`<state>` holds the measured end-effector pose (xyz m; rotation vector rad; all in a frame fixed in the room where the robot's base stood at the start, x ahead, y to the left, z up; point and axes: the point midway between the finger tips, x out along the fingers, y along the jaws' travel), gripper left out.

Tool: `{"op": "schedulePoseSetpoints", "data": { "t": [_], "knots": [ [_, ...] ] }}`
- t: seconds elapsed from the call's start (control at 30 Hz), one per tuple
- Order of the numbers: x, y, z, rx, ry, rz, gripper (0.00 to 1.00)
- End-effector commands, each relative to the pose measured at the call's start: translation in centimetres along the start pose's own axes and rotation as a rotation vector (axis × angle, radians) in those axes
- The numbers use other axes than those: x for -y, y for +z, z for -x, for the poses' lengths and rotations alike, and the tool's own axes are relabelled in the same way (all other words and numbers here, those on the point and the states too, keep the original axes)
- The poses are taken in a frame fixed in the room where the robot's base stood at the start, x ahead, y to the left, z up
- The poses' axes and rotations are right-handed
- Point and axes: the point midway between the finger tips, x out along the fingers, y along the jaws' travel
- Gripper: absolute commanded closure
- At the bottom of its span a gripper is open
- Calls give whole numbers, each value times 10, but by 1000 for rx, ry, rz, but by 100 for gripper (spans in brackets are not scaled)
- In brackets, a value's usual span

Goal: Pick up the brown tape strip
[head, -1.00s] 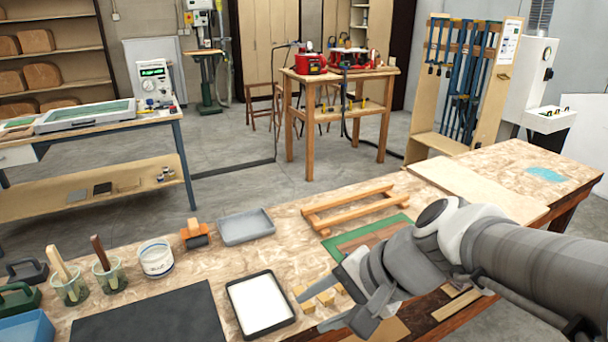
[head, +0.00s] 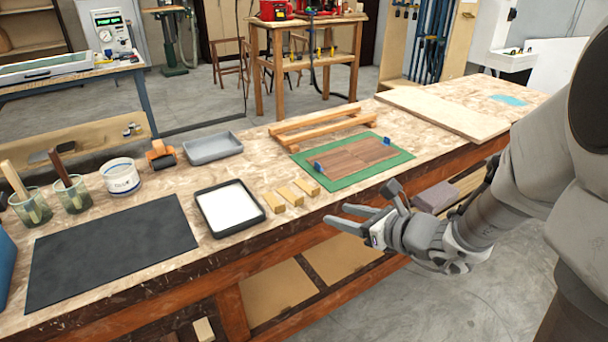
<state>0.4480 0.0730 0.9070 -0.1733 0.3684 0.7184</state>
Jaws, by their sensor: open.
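My gripper (head: 337,214) is open and empty, with its fingers pointing left. It is in front of the workbench's front edge, nearer to me than the green mat. Brown wood sheets (head: 352,156) lie side by side on the green mat (head: 398,160), with a seam between them. Two small blue pieces (head: 316,167) sit at the edges of the sheets, one at the left and one at the far right. I cannot make out a separate brown tape strip on the sheets or elsewhere.
Several small wood blocks (head: 290,196) lie left of the mat, beside a black-rimmed white tray (head: 265,216). A wooden frame (head: 318,126) stands behind the mat. A pale board (head: 445,113) lies at right.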

Motion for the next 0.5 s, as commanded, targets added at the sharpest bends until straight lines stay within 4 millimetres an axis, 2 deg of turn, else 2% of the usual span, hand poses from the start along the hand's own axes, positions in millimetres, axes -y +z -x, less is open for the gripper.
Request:
{"op": "schedulePoseSetpoints", "data": {
  "t": [0.03, 0.17, 0.27, 0.5],
  "knots": [
    [3, -6, -2, 1, -11, -22, 50],
    [7, -8, -11, 5, -23, -44, 50],
    [7, -9, -28, 5, -21, -44, 50],
    [7, -9, -81, 4, -19, -42, 50]
  ]
}}
